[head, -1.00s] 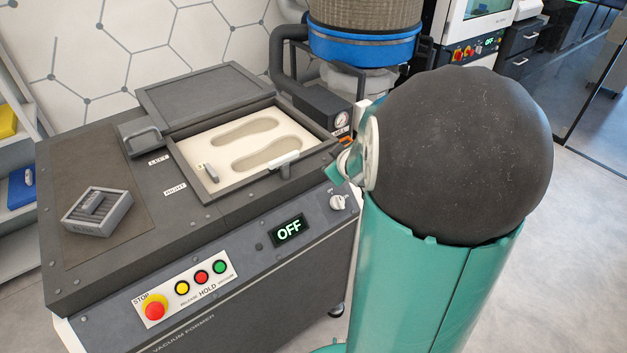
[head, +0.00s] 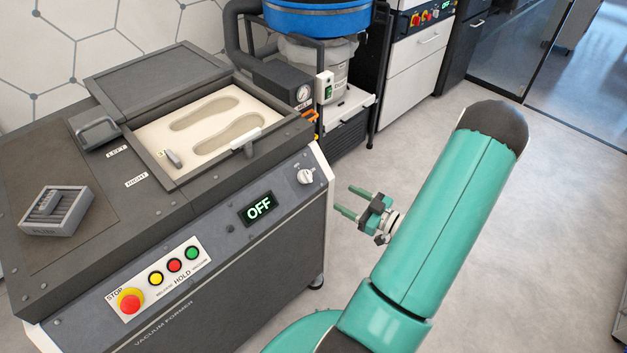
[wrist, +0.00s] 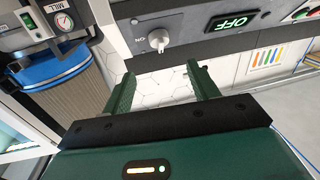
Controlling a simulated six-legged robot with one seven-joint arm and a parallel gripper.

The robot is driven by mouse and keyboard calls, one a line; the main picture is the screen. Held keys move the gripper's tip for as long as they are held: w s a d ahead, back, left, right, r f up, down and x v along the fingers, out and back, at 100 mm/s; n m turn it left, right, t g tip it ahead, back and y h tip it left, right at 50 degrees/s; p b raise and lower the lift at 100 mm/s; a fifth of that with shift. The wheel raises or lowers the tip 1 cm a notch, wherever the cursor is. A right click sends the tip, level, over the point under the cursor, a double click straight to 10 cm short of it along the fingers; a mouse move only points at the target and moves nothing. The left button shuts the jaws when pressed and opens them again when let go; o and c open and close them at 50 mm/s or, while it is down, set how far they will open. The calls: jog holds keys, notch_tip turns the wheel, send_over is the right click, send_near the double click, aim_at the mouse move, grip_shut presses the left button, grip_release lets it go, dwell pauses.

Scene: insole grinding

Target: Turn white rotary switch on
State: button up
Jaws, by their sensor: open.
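The white rotary switch (head: 305,176) is on the upper right of the vacuum former's sloped front panel. The display (head: 257,209) left of it reads OFF. In the wrist view the switch (wrist: 158,40) is ahead, beyond the gap between my fingers, with an ON mark beside it. My gripper (head: 347,200) is to the right of the switch, apart from it. Its two green fingers point left toward the machine, open and empty. In the wrist view both fingers of my gripper (wrist: 161,82) stand wide apart with nothing between them.
The panel also carries a red stop button (head: 130,301) and yellow, red and green buttons (head: 174,265). A tray with two insole shapes (head: 158,121) lies on top of the machine. A mill with a blue drum (head: 318,18) stands behind. The floor at right is clear.

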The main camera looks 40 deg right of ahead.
aim_at(306, 176)
jog(key=w, duration=0.4)
jog(key=w+a, duration=0.1)
jog(key=w, duration=0.3)
jog(key=w+a, duration=0.1)
jog(key=w, duration=0.3)
jog(key=shift+w+a, duration=0.2)
jog(key=shift+w, duration=0.1)
jog(key=c, duration=1)
